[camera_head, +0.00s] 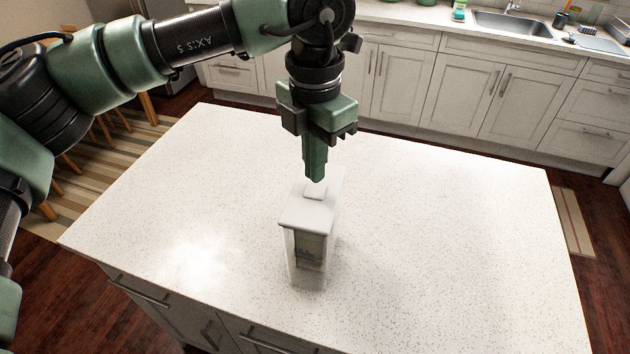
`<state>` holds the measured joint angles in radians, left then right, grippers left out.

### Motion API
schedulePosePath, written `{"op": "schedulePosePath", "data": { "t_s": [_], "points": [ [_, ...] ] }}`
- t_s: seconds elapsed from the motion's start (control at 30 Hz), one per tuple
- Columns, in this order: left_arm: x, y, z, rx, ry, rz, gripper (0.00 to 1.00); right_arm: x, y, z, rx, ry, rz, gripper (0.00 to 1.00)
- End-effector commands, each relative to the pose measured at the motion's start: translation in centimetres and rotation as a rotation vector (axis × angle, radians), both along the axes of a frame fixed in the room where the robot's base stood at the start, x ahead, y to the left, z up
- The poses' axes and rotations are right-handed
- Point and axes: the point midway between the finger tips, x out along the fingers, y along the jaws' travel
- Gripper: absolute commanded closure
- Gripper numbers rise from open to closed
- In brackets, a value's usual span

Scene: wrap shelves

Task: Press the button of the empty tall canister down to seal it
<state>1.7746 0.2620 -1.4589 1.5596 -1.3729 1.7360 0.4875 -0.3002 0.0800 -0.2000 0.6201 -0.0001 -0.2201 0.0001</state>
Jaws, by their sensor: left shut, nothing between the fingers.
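The tall canister (308,247) stands upright near the middle of the white island counter. It has clear walls and a white lid (305,217), and I can see through its side; a greyish patch shows inside or behind its front wall. A small pale button (315,191) sits on top of the lid. My left gripper (316,179) points straight down with its fingers shut and empty. Its tips are right over the button, at or just above it; I cannot tell whether they touch. My right gripper is not in view.
The white speckled counter (440,220) is clear around the canister. Its front edge has drawers with handles below. Behind, across a dark wood floor, are white cabinets with a sink (513,23). A striped rug (85,165) and chairs lie at the left.

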Motion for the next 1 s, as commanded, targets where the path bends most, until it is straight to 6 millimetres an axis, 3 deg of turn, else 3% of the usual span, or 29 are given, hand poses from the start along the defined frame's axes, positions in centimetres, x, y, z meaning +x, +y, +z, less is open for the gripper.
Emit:
{"op": "schedulePosePath", "data": {
  "t_s": [0.5,1.0],
  "points": [
    [0.0,0.0,4.3,0.0,-0.001,0.0,1.0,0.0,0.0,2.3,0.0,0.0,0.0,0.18],
    [0.0,0.0,4.4,-0.001,-0.001,0.0,1.0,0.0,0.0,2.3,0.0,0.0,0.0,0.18]
  ]
}}
